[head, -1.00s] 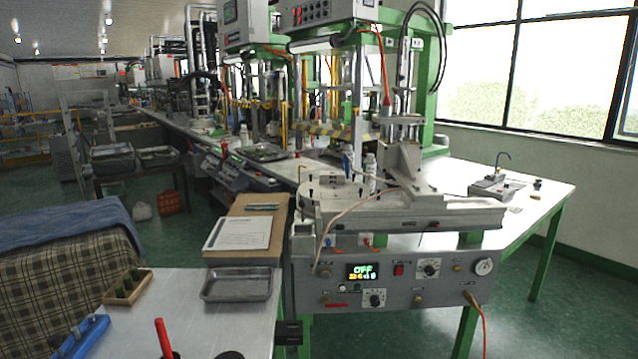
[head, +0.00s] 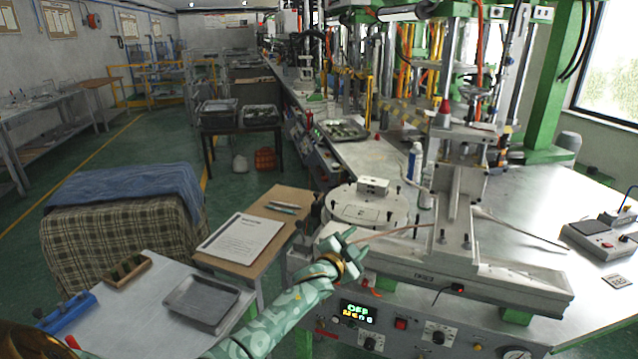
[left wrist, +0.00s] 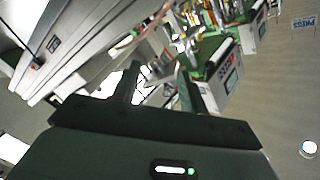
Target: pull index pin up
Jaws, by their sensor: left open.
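My left gripper (head: 348,243) is open and empty, held at the front left edge of the round white turntable (head: 350,213) on the machine bench. In the left wrist view its two fingers (left wrist: 158,80) stand apart with nothing between them. My right gripper is not in view.
A grey slide fixture (head: 455,260) stands right of the turntable, above a control panel with a lit display (head: 357,312). A thin cable runs near my gripper. A metal tray (head: 200,300) and a clipboard sheet (head: 240,238) lie to the left.

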